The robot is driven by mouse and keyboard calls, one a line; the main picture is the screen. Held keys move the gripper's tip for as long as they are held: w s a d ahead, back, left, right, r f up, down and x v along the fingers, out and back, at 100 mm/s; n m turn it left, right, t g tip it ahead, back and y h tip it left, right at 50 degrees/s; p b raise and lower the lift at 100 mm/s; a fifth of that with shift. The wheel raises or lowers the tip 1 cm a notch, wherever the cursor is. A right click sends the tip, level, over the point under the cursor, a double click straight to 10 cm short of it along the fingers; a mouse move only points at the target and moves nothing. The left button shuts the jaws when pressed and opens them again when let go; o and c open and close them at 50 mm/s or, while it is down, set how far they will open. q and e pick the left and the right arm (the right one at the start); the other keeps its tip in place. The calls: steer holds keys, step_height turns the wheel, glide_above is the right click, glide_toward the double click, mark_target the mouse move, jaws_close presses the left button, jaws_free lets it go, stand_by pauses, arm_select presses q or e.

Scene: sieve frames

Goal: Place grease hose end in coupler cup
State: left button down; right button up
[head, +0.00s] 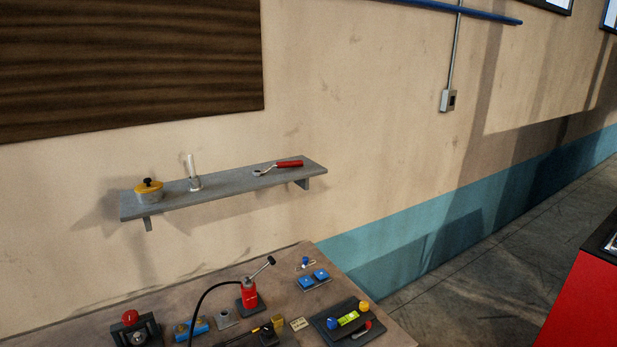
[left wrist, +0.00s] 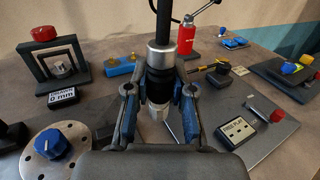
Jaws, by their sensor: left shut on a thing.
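The grease hose end (left wrist: 161,72), a silver collar over a black sleeve with a pale metal tip, hangs between the fingers of my left gripper (left wrist: 160,92) in the left wrist view. The gripper is shut on it, and it looks roughly upright with its tip pointing down. The black hose (head: 201,300) arcs down from the red grease pump (head: 249,295) in the head view. Neither gripper shows in the head view.
A dark frame with a red knob (left wrist: 45,36), a blue block (left wrist: 122,66), a flanged disc with a blue knob (left wrist: 50,143) and a "FREE PLAY" label (left wrist: 236,128) surround the gripper. A wall shelf (head: 225,189) stands above the bench.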

arm_select(q)
steer(key=s+d+f+b, duration=0.1)
steer(key=s+d, duration=0.2)
steer(key=d, duration=0.2)
steer(key=s+d+f+m+h+b, duration=0.1)
steer(key=s+d+f+b, duration=0.1)
steer(key=s+d, duration=0.2)
steer(key=shift+d+h, duration=0.3)
steer(key=shift+d, duration=0.85)
steer(key=shift+w+r, duration=0.1)
